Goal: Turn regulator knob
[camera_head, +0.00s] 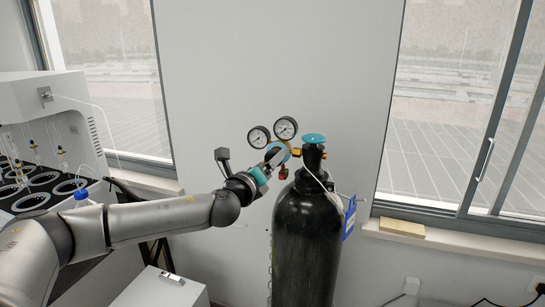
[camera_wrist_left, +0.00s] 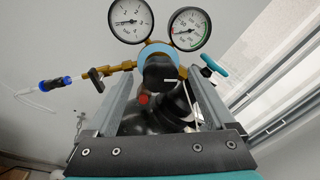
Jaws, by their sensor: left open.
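The black regulator knob (camera_wrist_left: 158,70) faces the camera in the left wrist view, below the blue-ringed regulator body (camera_wrist_left: 158,48). My left gripper (camera_wrist_left: 158,78) is open, with one finger on each side of the knob; I cannot tell whether either finger touches it. In the head view, my left gripper (camera_head: 273,162) is at the regulator (camera_head: 283,152) and hides the knob. Two round gauges, the left one (camera_head: 259,137) and the right one (camera_head: 286,128), sit above the regulator. My right gripper is out of view.
The black gas cylinder (camera_head: 306,235) stands upright below the regulator, with a teal valve handwheel (camera_head: 314,138) on top. White lab equipment (camera_head: 48,112) is at the far left. Windows flank the wall.

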